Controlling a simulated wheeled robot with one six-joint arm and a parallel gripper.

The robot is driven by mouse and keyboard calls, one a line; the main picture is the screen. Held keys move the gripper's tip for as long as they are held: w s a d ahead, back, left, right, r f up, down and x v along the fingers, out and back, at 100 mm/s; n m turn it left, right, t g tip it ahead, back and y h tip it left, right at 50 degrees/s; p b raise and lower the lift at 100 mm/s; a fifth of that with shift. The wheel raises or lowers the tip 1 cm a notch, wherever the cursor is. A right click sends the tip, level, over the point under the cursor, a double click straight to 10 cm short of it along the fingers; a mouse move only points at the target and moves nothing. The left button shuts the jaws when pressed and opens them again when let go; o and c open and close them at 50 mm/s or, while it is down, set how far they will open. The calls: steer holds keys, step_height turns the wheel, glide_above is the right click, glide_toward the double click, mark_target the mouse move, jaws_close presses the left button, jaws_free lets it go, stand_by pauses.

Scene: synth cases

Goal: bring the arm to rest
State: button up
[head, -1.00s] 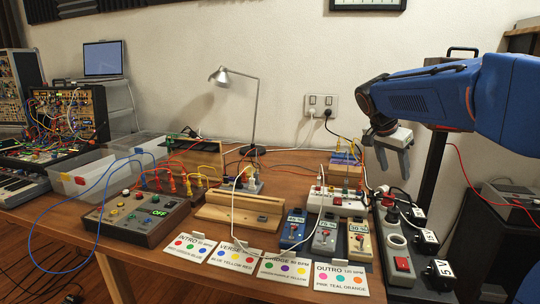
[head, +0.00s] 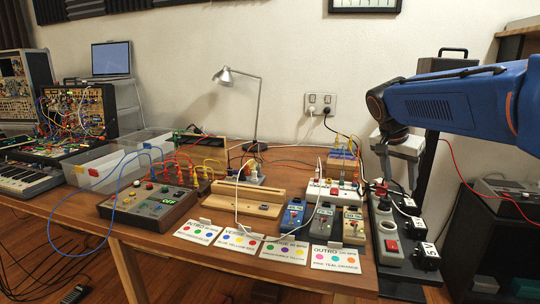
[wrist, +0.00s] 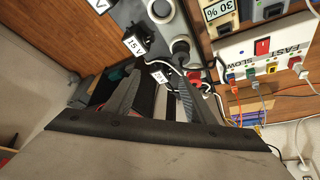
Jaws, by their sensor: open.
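My gripper (head: 399,182) hangs at the end of my blue arm, at the right in the head view. The power strip's grey top (wrist: 165,40) and black adapters labelled in volts, such as the 15 V one (wrist: 134,46), lie beyond the fingers. I cannot tell the exact height of the fingertips above them.
White cables run close to the fingers in the wrist view. A white switch box (head: 333,196), small pedals (head: 323,222) and label cards (head: 334,259) stand left of the strip. A lamp (head: 258,112) stands farther back.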

steer(key=s+a+f+n+y, duration=0.1)
steer(key=s+f, duration=0.4)
steer(key=s, duration=0.5)
steer(key=s+a+f+n+t+y, duration=0.1)
steer(key=s+a+f+n, duration=0.3)
steer(key=s, duration=0.6)
steer(key=s+a+f+n+y, duration=0.2)
steer(key=s+f+n, duration=0.3)
steer(key=s, duration=0.5)
step_height(320, 180, down, 2)
steer(key=shift+a+f+n+t, duration=0.1)
steer(key=shift+a+n+t, duration=0.2)
steer(key=shift+a+t, duration=0.15)
